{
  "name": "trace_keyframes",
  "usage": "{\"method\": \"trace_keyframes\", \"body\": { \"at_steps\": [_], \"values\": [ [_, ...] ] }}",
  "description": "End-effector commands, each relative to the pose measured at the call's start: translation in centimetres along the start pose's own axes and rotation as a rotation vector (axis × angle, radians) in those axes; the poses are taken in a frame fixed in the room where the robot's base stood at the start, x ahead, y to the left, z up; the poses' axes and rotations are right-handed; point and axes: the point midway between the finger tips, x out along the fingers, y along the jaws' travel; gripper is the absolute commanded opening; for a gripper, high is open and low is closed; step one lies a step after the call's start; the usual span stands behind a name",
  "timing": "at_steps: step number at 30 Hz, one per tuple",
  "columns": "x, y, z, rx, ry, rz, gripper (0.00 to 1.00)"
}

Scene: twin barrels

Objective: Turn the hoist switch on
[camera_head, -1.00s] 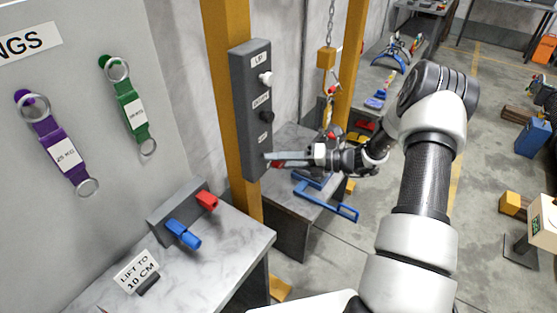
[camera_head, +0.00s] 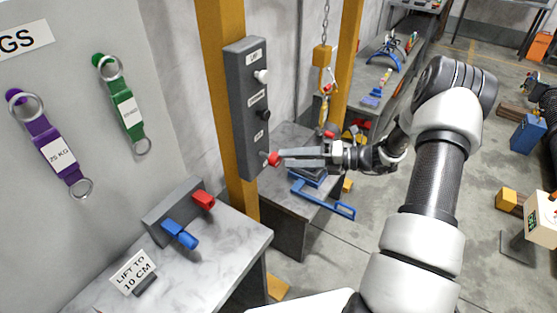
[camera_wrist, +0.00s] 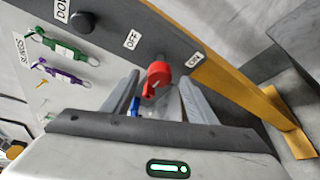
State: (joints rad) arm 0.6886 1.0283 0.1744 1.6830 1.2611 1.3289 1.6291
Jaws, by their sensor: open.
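The hoist switch is a red knob (camera_head: 273,159) low on a tall grey control panel (camera_head: 248,130). In the wrist view the red knob (camera_wrist: 158,74) sits between an OFF label (camera_wrist: 131,40) and an ON label (camera_wrist: 194,60). I cannot tell for sure which label it points to. My gripper (camera_head: 286,157) is just right of the knob in the head view, fingertips close to it. In the wrist view my gripper (camera_wrist: 160,92) is open, with one finger on each side of the knob and nothing held. Whether a finger touches the knob is unclear.
A white button (camera_head: 262,76) and a black button (camera_head: 264,114) sit higher on the panel. A yellow post (camera_head: 218,60) stands behind it. A marble-topped bench (camera_head: 215,250) is at lower left. A chain hoist (camera_head: 322,56) hangs behind my arm.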

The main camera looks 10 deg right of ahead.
Motion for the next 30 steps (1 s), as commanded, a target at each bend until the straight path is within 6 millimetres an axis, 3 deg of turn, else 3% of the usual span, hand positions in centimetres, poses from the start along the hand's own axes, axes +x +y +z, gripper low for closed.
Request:
{"method": "trace_keyframes", "body": {
  "at_steps": [9,15,30],
  "values": [
    [-7.8,-0.2,0.0,0.0,-0.003,-0.003,0.52],
    [-10.9,-0.1,0.0,0.0,-0.001,-0.002,0.52],
    [-11.9,0.0,0.0,0.001,0.0,0.0,0.52]
  ]
}}
